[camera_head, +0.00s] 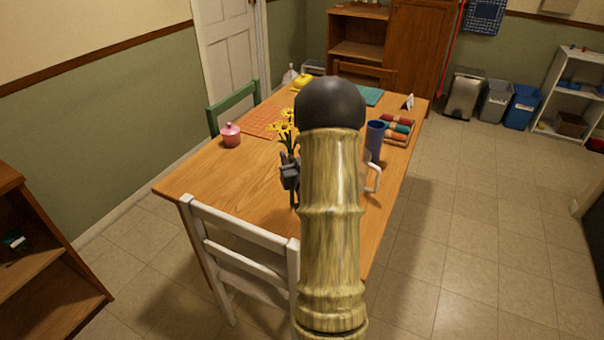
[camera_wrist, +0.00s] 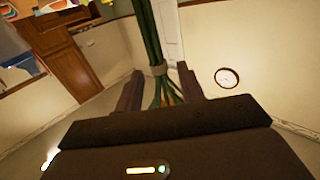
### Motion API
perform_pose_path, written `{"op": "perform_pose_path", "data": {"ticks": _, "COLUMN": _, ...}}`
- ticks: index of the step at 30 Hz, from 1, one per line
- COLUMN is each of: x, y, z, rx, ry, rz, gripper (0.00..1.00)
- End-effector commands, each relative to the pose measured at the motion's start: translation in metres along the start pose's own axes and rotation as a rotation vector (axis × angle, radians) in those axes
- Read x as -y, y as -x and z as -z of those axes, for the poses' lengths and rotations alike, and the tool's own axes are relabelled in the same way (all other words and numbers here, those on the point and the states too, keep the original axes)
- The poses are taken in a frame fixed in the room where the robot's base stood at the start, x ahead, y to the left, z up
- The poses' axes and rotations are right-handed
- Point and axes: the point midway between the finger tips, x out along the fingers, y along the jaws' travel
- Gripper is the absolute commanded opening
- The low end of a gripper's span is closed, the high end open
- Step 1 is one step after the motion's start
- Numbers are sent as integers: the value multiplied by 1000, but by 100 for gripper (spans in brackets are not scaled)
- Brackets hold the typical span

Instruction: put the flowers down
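The flowers (camera_head: 284,131) are a bunch of yellow blooms on green stems, roughly upright over the wooden table (camera_head: 225,178) in the head view. My gripper (camera_head: 290,172) is partly hidden behind my arm and grips the bunch by the stems. In the wrist view, the green stems (camera_wrist: 150,35) pass between the two fingers of my gripper (camera_wrist: 159,72), with a tie around them. The cut stem ends fan out below the tie. Whether the stems touch the table is hidden by my arm.
A pink lidded pot (camera_head: 231,135) stands left of the flowers, near an orange mat (camera_head: 262,122). A blue cup (camera_head: 375,138), a clear mug (camera_head: 373,178) and a tray of coloured rolls (camera_head: 398,127) are right of my arm. A white chair (camera_head: 240,255) stands at the near edge. The table's left front is clear.

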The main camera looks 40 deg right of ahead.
Motion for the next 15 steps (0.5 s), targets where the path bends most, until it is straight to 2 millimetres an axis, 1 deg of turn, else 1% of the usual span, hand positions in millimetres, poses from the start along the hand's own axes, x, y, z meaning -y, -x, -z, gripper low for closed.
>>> {"op": "perform_pose_path", "data": {"ticks": 1, "x": 0, "y": 10, "z": -1, "rx": 0, "ry": 0, "rz": -1, "gripper": 39}}
{"op": "perform_pose_path", "data": {"ticks": 10, "x": -1, "y": 68, "z": -2, "rx": 1, "ry": 0, "rz": -2, "gripper": 39}}
{"op": "perform_pose_path", "data": {"ticks": 15, "x": -1, "y": 76, "z": -4, "rx": -5, "ry": 2, "rz": 1, "gripper": 39}}
